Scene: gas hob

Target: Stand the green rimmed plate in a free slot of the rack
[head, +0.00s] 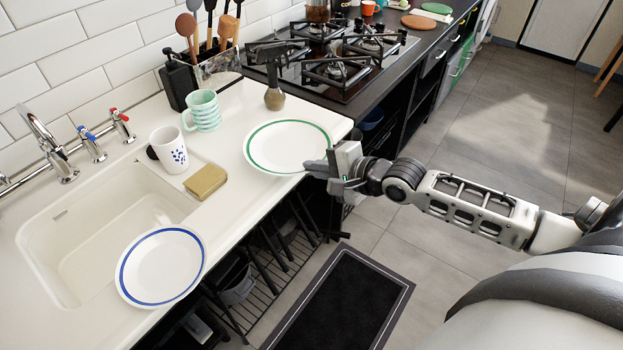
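The white plate with a green rim (284,146) lies on the worktop, near its front edge and left of the hob. My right gripper (322,170) is at the plate's right front rim, with its fingers pointing left. The fingers overlap the rim in the picture. I cannot tell whether they are closed on it, because the gap between them does not show. No slotted plate rack can be made out clearly. My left gripper is out of view.
A blue-rimmed plate (161,267) lies over the sink's (90,235) front edge. A white mug (169,152), a striped mug (203,110) and a sponge (205,181) stand left of the green-rimmed plate. The gas hob (338,62) is behind. Dark rods and a wire shelf (252,297) show below the worktop.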

